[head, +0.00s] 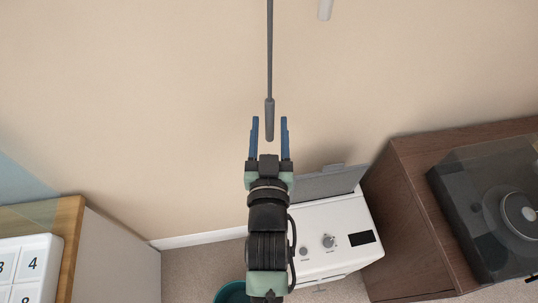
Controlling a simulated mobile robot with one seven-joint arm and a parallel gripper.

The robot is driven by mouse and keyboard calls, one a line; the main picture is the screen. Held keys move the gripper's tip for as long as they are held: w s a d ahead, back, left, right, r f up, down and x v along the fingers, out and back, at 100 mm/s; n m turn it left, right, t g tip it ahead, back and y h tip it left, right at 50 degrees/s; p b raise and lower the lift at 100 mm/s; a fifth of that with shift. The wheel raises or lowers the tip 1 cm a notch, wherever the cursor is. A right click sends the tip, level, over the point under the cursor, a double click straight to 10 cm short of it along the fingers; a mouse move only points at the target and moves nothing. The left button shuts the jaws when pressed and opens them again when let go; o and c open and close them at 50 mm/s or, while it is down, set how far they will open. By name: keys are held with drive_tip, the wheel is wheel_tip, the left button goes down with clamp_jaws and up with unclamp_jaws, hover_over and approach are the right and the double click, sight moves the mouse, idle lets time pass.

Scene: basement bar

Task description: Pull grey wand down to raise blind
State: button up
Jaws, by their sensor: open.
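The grey wand (269,60) hangs down from the top edge of the head view against the beige wall. Its thicker grip end (269,119) is at the bottom. My gripper (270,122) points up the picture with its two blue fingers apart. The wand's lower end appears between the fingers, with a gap on each side. I cannot tell whether the wand is at the same depth as the fingers. The blind itself is out of view.
A pale rod end (325,9) shows at the top edge. Below are a white appliance with knobs (335,238), a brown cabinet (415,225) with a turntable (490,215), and a teal bin (232,293). A wood-edged counter (70,235) stands left. The wall around the wand is clear.

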drive_tip(key=s, duration=0.7)
drive_tip(key=shift+s+b, duration=0.35)
drive_tip(key=shift+b, duration=0.05)
